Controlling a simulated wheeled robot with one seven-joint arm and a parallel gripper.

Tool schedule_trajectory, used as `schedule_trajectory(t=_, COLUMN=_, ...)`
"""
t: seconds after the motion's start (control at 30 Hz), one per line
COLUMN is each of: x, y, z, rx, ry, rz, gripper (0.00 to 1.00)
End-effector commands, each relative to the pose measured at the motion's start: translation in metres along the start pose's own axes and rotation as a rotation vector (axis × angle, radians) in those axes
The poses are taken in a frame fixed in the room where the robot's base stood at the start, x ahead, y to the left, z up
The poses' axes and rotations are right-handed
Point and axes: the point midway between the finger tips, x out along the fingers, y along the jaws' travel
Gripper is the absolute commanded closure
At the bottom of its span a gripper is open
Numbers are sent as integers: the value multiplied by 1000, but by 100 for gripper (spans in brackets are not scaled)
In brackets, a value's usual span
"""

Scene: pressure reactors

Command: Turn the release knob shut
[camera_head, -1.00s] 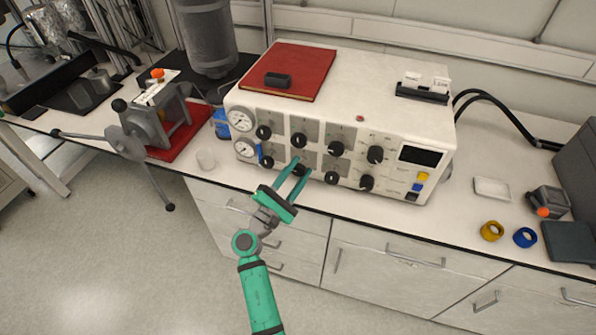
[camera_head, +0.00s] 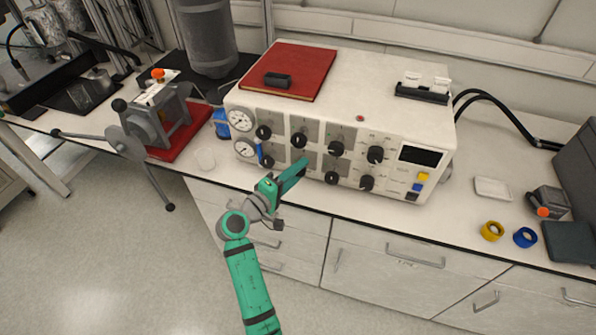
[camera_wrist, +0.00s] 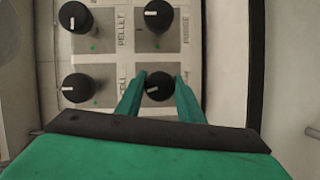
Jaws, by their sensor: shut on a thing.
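My gripper (camera_head: 303,164) reaches the front panel of the white control box (camera_head: 345,115) at the second knob of the lower row. In the wrist view my gripper (camera_wrist: 158,78) is shut on this black knob (camera_wrist: 159,88), with one green finger on each side. The knob's white pointer line points left in that view, which is turned relative to the panel. The knob's own label is not readable, so I cannot confirm by name that it is the release knob. In the head view my fingers hide it.
Neighbouring black knobs (camera_wrist: 77,88) sit close by on the panel, with two gauges (camera_head: 241,119) at its left. The bench's front edge runs below the panel.

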Motion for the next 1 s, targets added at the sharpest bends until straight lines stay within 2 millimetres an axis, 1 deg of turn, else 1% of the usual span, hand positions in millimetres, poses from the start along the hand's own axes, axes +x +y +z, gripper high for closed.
schedule_trajectory(t=0.2, x=-1, y=0, z=-1, rx=150, ry=3, rz=-63, gripper=88)
schedule_trajectory(t=0.4, x=-1, y=-1, z=0, rx=244, ry=1, rz=-103, gripper=88)
schedule_trajectory(t=0.63, x=-1, y=-1, z=0, rx=298, ry=2, rz=-126, gripper=88)
schedule_trajectory(t=1.0, x=-1, y=-1, z=0, rx=310, ry=1, rz=-131, gripper=88)
